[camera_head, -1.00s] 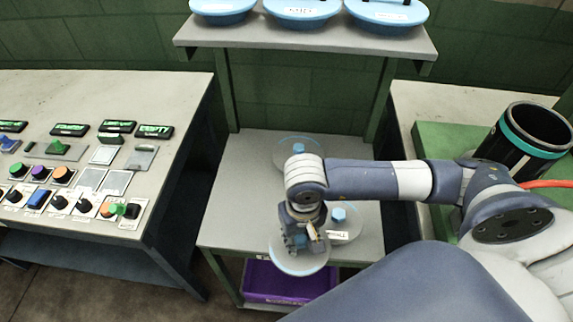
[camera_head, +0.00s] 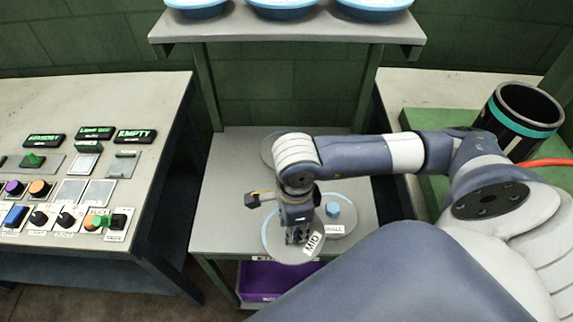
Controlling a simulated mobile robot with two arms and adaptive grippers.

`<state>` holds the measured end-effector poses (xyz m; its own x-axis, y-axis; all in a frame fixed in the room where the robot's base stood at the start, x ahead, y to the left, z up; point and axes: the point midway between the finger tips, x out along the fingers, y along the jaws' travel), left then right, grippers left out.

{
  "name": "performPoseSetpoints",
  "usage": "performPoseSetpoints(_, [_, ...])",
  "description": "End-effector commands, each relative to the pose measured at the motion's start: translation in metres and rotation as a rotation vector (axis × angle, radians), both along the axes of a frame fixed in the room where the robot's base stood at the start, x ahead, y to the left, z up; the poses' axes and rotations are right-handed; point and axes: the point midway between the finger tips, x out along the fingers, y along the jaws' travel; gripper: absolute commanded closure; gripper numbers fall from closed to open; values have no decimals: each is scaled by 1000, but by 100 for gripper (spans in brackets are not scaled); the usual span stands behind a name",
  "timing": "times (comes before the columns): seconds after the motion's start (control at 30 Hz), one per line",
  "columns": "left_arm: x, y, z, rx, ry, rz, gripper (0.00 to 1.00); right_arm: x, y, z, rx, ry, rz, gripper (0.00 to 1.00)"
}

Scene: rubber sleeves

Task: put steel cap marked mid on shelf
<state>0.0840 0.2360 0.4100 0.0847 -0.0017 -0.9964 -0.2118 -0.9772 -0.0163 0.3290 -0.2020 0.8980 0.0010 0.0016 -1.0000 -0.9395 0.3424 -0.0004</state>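The round grey cap marked MID (camera_head: 279,250) has a pale blue rim and is over the front edge of the grey table, with its label facing me. My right gripper (camera_head: 298,236) points down at its middle and looks shut on it; the fingers hide the grip point. A second cap with a blue knob (camera_head: 345,222) lies on the table just behind and right. A third cap (camera_head: 267,151) lies further back, mostly hidden by my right arm. The grey shelf (camera_head: 290,32) stands above the table's back. My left gripper is not in view.
Several blue round items (camera_head: 285,8) stand along the shelf, cut off by the picture's top. A purple bin (camera_head: 262,283) is below the table. A control panel (camera_head: 75,200) is at left. A black tube with a teal band (camera_head: 522,118) stands on the right bench.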

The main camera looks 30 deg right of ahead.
Motion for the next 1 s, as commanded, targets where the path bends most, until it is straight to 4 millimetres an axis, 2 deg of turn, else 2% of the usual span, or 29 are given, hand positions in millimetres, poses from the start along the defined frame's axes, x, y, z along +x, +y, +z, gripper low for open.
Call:
performPoseSetpoints(0.3, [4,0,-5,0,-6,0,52,-5,-4,5,0,-1,-624,100])
performPoseSetpoints(0.5, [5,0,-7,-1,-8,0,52,-7,-6,8,0,0,-906,100])
performPoseSetpoints(0.67, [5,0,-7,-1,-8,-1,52,-7,-5,10,0,0,-1012,100])
performPoseSetpoints(0.77, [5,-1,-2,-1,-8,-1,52,1,-1,11,2,0,-1033,100])
performPoseSetpoints(1.0, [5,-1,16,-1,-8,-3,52,47,24,8,2,0,-1033,100])
